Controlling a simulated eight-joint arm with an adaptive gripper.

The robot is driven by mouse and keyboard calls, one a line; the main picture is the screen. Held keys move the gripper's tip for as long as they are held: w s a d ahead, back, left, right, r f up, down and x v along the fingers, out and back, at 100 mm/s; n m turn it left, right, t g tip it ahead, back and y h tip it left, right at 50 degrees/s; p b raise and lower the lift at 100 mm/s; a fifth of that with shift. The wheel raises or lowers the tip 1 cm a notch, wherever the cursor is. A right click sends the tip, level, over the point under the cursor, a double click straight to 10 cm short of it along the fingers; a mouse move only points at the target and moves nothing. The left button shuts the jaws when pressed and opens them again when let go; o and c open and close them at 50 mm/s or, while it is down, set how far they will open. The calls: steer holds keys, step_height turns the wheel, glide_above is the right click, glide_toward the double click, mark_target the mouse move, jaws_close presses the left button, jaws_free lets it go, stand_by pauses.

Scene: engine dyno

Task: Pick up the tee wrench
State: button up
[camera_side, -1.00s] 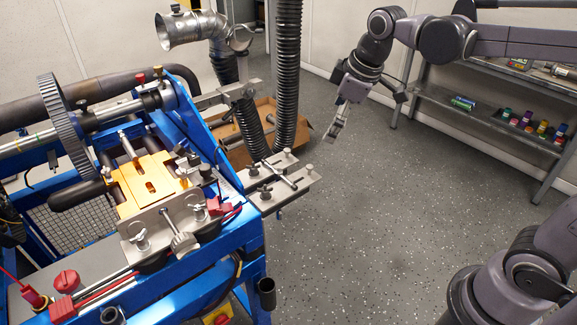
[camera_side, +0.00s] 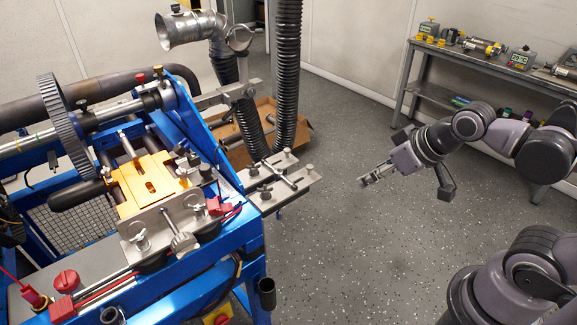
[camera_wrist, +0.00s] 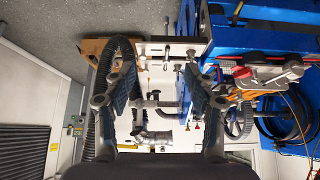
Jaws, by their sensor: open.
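The tee wrench (camera_side: 281,176) appears to be the thin silver bar lying across the grey metal plate (camera_side: 301,179) at the right side of the blue stand. My gripper (camera_side: 363,182) is in the air to the right of the plate, clearly apart from it, and points left. In the wrist view its two fingers (camera_wrist: 161,82) are spread with nothing held between them. The plate (camera_wrist: 185,47) shows ahead of the fingers there, but the wrench is too small to make out surely.
The blue dyno stand (camera_side: 190,298) fills the left. Black corrugated hoses (camera_side: 287,75) hang behind the plate, near a cardboard box (camera_side: 295,128). A shelf with tools (camera_side: 440,60) stands at the back right. The floor (camera_side: 340,250) right of the stand is clear.

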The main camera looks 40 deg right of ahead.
steer(key=shift+w, duration=0.1)
steer(key=n+g, duration=0.2)
steer(key=g, duration=0.1)
glide_above(279, 171)
steer(key=s, duration=0.4)
step_height(279, 171, down, 8)
steer(key=r, duration=0.1)
steer(key=shift+y, duration=0.3)
steer(key=shift+d+x, duration=0.15)
steer(key=shift+x, duration=2.55)
steer(key=shift+d+x, duration=0.15)
steer(key=shift+x, duration=2.55)
steer(key=shift+c, duration=0.3)
jaws_close()
